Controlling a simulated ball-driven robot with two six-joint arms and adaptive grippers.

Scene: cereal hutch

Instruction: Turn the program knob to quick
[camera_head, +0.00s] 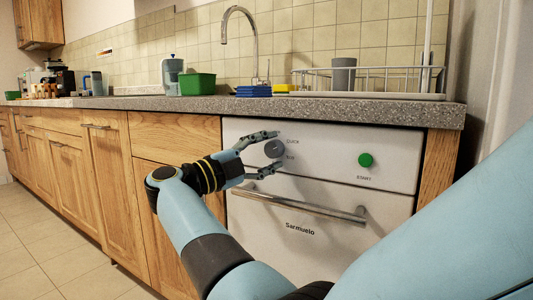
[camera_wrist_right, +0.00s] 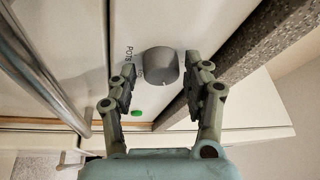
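The grey round program knob (camera_head: 274,148) is on the white front panel of the dishwasher (camera_head: 320,150). A "Quick" label (camera_head: 293,142) is at its upper right, with another small label below that. Where the knob points is too small to tell. My right gripper (camera_head: 276,151) is open at the knob, one finger above it and one below. In the right wrist view the knob (camera_wrist_right: 160,66) lies between the two spread fingers, with gaps on both sides, so the fingers are not closed on it. My left gripper is not in view.
A green START button (camera_head: 365,160) sits to the right of the knob. A metal handle bar (camera_head: 300,207) crosses below. The grey stone countertop (camera_head: 390,112) overhangs the panel and carries a dish rack (camera_head: 385,80), a green tub (camera_head: 198,84) and sponges.

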